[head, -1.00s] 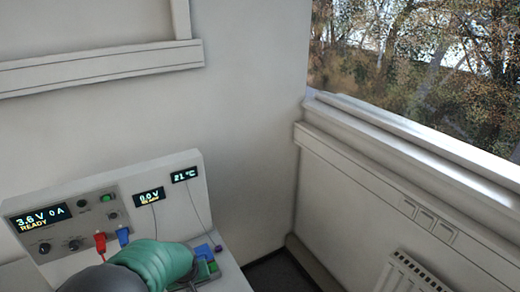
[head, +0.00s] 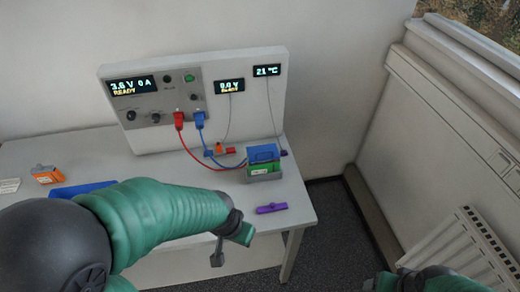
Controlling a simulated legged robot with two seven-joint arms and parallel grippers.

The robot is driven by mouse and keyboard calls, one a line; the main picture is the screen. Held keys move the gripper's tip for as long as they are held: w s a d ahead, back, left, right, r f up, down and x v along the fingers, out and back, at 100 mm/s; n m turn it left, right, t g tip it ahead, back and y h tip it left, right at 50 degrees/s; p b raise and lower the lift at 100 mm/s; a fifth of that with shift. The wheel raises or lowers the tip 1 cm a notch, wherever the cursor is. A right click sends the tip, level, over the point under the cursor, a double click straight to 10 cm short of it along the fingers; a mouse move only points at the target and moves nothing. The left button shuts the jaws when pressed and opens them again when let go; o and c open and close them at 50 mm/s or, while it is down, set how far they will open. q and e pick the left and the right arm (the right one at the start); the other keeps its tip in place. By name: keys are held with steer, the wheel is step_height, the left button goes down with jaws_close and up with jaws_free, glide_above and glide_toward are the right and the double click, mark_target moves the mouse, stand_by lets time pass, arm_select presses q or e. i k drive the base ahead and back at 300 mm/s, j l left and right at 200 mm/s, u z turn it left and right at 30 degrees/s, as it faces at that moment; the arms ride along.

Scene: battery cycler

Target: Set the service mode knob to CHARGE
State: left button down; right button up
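The battery cycler panel (head: 208,88) stands upright at the back of the table. Its left part carries two dark knobs, a left knob (head: 131,115) and a right knob (head: 155,118). Their labels are too small to read, so I cannot tell which is the service mode knob or where it points. The main display (head: 131,86) reads 3.6 V, 0 A, READY. My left gripper (head: 229,245) is over the table's front edge, well below and apart from the panel; its finger opening is unclear. At the bottom right only part of my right arm shows.
A purple piece (head: 271,208) and an orange object (head: 48,174) lie on the table (head: 110,160). A radiator (head: 465,250) is at the right.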

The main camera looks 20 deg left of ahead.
mark_target(131, 115)
steer(key=u, duration=1.45)
